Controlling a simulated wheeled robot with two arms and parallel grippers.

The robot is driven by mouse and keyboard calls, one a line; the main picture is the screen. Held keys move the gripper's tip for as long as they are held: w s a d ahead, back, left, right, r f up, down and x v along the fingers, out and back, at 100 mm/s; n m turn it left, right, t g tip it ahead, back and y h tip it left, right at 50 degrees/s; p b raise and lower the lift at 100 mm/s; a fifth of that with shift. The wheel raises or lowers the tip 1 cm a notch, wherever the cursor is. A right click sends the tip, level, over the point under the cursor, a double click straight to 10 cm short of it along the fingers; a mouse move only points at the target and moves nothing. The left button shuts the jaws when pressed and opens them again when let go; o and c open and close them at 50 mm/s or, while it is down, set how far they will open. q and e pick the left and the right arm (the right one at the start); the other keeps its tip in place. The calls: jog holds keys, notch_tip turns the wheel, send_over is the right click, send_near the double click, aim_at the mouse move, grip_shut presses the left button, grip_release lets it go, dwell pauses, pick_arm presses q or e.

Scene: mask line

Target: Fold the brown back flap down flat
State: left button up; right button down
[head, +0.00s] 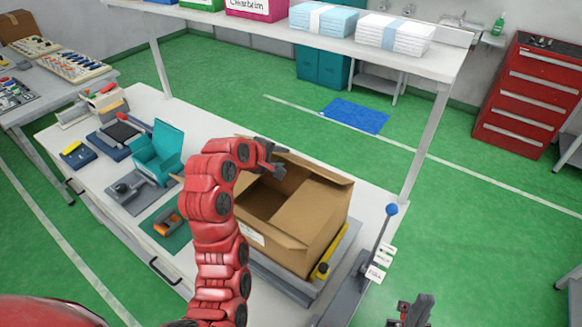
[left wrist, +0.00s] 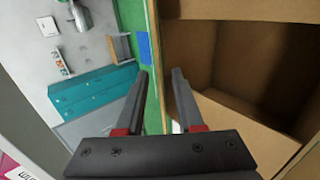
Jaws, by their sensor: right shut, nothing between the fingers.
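The open brown cardboard box (head: 310,216) stands on the bench, its dark inside showing at the left. Its brown back flap (head: 318,168) runs along the far edge and is not lying flat over the opening. A brown panel covers the right part of the opening. My left gripper (head: 276,158) is at the box's far left corner. In the left wrist view its two fingers (left wrist: 160,85) are apart, with the box's edge seen between them; contact cannot be told. My right gripper (head: 412,308) is shut and empty at the bottom, right of the box and apart from it.
A lever with a blue knob (head: 391,210) stands right of the box. A yellow-and-black tool (head: 322,268) lies by the box's front right corner. A teal case (head: 160,150) and other tools lie left. A shelf (head: 270,30) with a post is behind.

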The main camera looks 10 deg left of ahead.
aim_at(290, 157)
pick_arm(q)
jog(key=p+x, duration=0.2)
jog(key=x, duration=0.3)
jog(key=shift+w+d+r, duration=0.1)
jog(key=shift+w+f, duration=0.3)
jog(key=shift+w, duration=0.05)
grip_shut()
dwell(1.1)
